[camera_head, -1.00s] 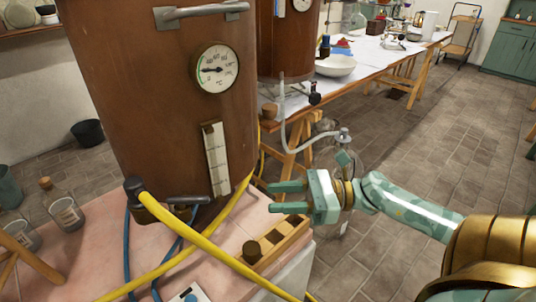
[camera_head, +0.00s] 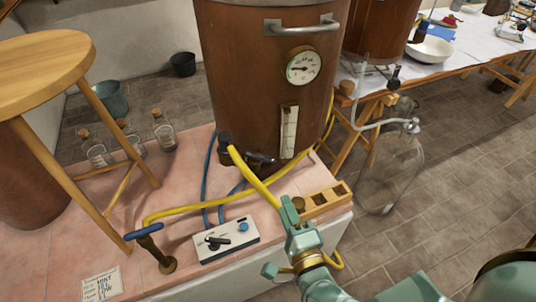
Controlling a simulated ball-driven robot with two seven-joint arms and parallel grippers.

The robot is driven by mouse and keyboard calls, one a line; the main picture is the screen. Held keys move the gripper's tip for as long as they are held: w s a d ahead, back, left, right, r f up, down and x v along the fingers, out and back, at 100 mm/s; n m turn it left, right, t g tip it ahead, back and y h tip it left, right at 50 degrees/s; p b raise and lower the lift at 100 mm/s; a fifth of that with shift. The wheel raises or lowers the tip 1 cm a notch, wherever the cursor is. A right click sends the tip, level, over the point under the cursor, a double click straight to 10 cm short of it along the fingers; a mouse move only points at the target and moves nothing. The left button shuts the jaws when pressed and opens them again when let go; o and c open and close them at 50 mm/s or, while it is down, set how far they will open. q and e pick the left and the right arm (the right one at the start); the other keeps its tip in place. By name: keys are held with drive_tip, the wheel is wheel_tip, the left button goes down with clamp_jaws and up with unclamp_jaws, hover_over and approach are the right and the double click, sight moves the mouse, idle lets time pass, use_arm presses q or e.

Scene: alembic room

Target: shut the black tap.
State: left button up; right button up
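A black tap with a lever (camera_head: 262,158) sits low on the front of the copper-brown vessel (camera_head: 265,95), beside a black fitting that feeds a yellow hose. A white box (camera_head: 228,250) on the pink tiled bench carries another black lever (camera_head: 217,242) and a blue knob. I cannot tell for sure which black part is the tap named. My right gripper (camera_head: 287,203) points up toward the vessel, in front of the wooden rack and right of the white box, apart from both levers. Its fingers overlap in view, so their gap is hidden. My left gripper is out of view.
A blue-handled brass valve (camera_head: 148,240) stands at the bench's front left. A wooden stool (camera_head: 45,75) stands left, with corked bottles (camera_head: 163,130) behind it. A wooden rack (camera_head: 325,200) lies along the bench's right edge. Yellow hose (camera_head: 190,208) crosses the bench.

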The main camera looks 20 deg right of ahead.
sight(269, 161)
drive_tip(key=w, duration=0.5)
drive_tip(key=w+d+b, duration=0.1)
drive_tip(key=w, duration=1)
drive_tip(key=shift+w+d+r, duration=0.15)
drive_tip(key=shift+d+r, duration=0.05)
drive_tip(key=shift+d, duration=0.1)
clamp_jaws()
drive_tip(key=shift+n, duration=0.3)
